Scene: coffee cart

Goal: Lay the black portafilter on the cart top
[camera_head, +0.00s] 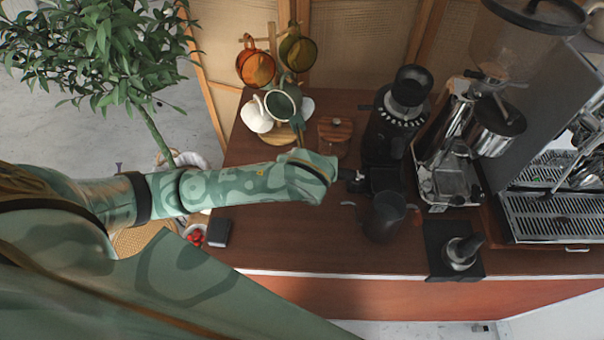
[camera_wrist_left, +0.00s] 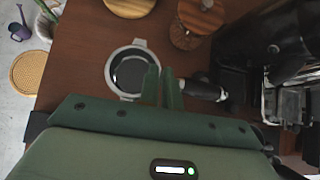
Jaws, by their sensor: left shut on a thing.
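My left gripper (camera_head: 328,172) is over the middle of the brown cart top (camera_head: 285,240); its fingers are hidden in the head view. In the left wrist view, the fingers (camera_wrist_left: 162,80) are shut on the black portafilter (camera_wrist_left: 200,89), whose round metal basket ring (camera_wrist_left: 112,72) shows left of them and whose black handle extends right. In the head view only a dark, silver-tipped handle end (camera_head: 354,178) shows past the hand. Whether the portafilter touches the cart top I cannot tell. My right gripper is not in view.
A black grinder (camera_head: 398,115) and dark pitcher (camera_head: 385,216) stand close right of the gripper. Behind are a wooden-lidded jar (camera_head: 334,131) and a mug tree with mugs (camera_head: 256,68). A tamper (camera_head: 461,252) and espresso machine (camera_head: 555,215) are farther right. The front-left cart top is mostly clear.

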